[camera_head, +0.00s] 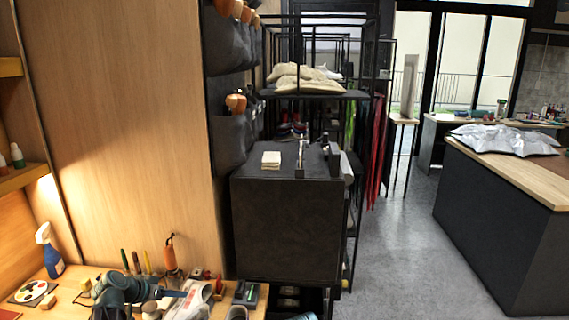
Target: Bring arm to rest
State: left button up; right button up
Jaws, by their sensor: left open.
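My left arm comes in at the bottom left, over the wooden workbench (75,284). My left gripper (172,294) points to the right, low over the bench, and is open. Its fingers are small and partly blend with the clutter. A light grey and white thing (192,299), perhaps a sneaker, is just beside the gripper at the picture's lower edge. I cannot tell whether they touch. My right gripper is not in view.
A blue-and-white spray bottle (52,252), a paint palette (31,292) and several upright tools stand on the bench. A dark cabinet (285,225) is beside it. Open grey floor (400,255) lies before the wooden-topped counter (520,178) at right.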

pick_arm(q)
jog(key=s+d+f+n+g+y, duration=0.1)
jog(key=s+d+f+g, duration=0.1)
jog(key=s+d, duration=0.3)
jog(key=s+d+f+g+y, duration=0.2)
jog(key=s+d+g, duration=0.1)
jog(key=s+d, duration=0.3)
jog(key=s+d+f+n+g+y, duration=0.1)
jog(key=s+d+f+g, duration=0.1)
jog(key=s+d, duration=0.4)
jog(key=shift+s+d+f+n+y, duration=0.15)
jog(key=shift+s+f, duration=0.1)
jog(key=shift+s, duration=0.3)
jog(key=shift+s+a+f+n+y, duration=0.1)
jog(key=shift+s+f+n+y, duration=0.1)
jog(key=shift+s, duration=0.3)
jog(key=s+d+f+m+g+y+b, duration=0.1)
jog(key=s+d+m, duration=0.2)
jog(key=d, duration=0.7)
jog(key=shift+s+d+f+m+b, duration=0.3)
jog(key=shift+s+d+m+b, duration=0.05)
jog(key=shift+s, duration=0.75)
